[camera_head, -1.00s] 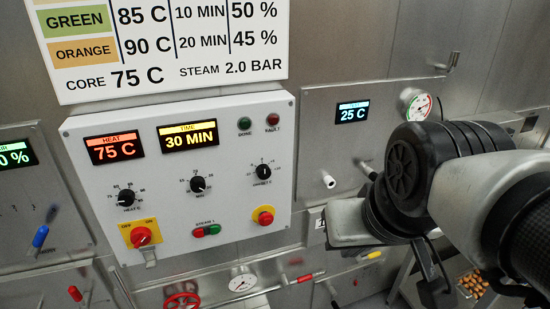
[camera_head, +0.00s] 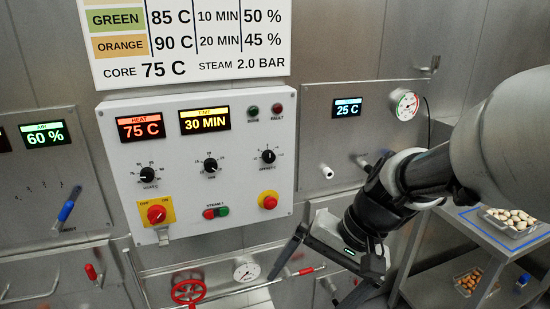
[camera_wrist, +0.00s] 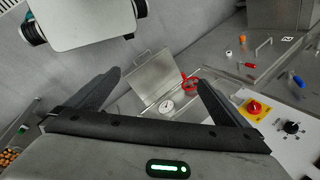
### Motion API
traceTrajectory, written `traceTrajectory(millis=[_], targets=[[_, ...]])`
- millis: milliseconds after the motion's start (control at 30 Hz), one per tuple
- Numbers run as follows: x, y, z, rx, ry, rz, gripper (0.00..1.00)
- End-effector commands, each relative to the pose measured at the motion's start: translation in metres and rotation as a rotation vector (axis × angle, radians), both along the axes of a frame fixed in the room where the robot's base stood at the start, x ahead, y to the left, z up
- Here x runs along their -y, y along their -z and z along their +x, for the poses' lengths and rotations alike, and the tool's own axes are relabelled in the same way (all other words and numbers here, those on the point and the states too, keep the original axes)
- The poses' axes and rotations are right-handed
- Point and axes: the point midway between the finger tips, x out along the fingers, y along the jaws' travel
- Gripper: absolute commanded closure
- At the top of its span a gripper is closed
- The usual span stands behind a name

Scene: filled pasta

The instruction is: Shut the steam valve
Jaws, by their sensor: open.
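A red handwheel (camera_head: 188,291) sits low on the wall under the control panel, at the bottom edge of the head view; it also shows in the wrist view (camera_wrist: 190,86). A round white gauge (camera_head: 246,271) is just right of it, and it shows in the wrist view (camera_wrist: 166,106). A red-handled lever (camera_head: 303,271) lies along the pipe further right. No label shows which one is the steam valve. My gripper (camera_head: 302,292) is open and empty, fingers spread, pointing down to the right of the handwheel.
The control panel (camera_head: 205,170) with knobs and buttons juts out above the handwheel. A blue-handled lever (camera_head: 66,211) and a red-handled one (camera_head: 91,272) are at left. A steel rack (camera_head: 435,280) with food trays stands at right.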

Motion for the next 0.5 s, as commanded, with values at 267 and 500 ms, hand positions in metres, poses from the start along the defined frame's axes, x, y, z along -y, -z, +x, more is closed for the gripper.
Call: traceTrajectory(millis=[267, 500], targets=[[-0.031, 0.103, 0.060, -0.292, 0.295, 0.464, 0.00], [-0.019, 0.194, 0.136, -0.436, 0.656, 0.909, 0.00]])
